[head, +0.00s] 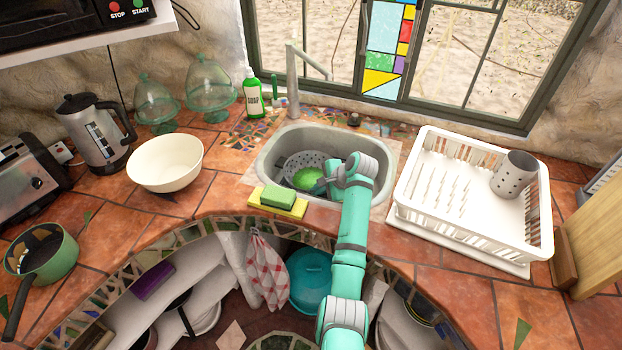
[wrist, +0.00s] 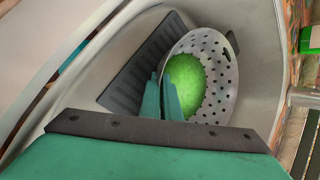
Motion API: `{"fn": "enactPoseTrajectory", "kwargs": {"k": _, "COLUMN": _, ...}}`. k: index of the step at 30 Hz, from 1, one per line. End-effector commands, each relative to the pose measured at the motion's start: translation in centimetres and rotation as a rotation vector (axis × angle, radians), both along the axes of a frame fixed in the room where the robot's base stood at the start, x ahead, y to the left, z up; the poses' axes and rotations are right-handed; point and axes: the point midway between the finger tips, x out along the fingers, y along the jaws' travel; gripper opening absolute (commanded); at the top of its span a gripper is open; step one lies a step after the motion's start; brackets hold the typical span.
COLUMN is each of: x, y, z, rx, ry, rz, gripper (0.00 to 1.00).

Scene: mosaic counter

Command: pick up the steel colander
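The steel colander (head: 300,163) sits in the left part of the sink (head: 268,150), a grey bowl with round holes. A bright green round thing (head: 308,179) lies inside it. My gripper (head: 321,187) reaches down into the sink at the colander's right side and hides part of it. In the wrist view the colander (wrist: 222,75) looks tilted, with the green thing (wrist: 184,82) in it. My two teal fingertips (wrist: 160,76) are close together at its near left rim. I cannot tell whether they touch or pinch the rim.
A dark ridged panel (wrist: 142,62) is beside the colander in the sink. A sponge on a yellow cloth (head: 278,201) lies at the front edge. A white dish rack (head: 425,190) stands right, a white bowl (head: 166,162) left. The tap (head: 292,80) rises behind the sink.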

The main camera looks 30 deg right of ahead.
Motion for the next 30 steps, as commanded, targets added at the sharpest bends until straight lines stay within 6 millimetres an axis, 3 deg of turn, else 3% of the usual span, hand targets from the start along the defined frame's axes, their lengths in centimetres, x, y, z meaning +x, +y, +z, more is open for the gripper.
{"fn": "enactPoseTrajectory", "kwargs": {"k": 20, "x": 0.0, "y": 0.0, "z": 0.2, "rx": -0.001, "ry": -0.002, "rz": 0.000, "gripper": 0.00}}
{"fn": "enactPoseTrajectory", "kwargs": {"k": 26, "x": 0.1, "y": -0.1, "z": 2.2, "rx": -0.003, "ry": -0.005, "rz": 0.000, "gripper": 0.00}}
{"fn": "enactPoseTrajectory", "kwargs": {"k": 30, "x": 0.1, "y": -0.2, "z": 5.3, "rx": -0.004, "ry": -0.007, "rz": -0.001, "gripper": 0.00}}
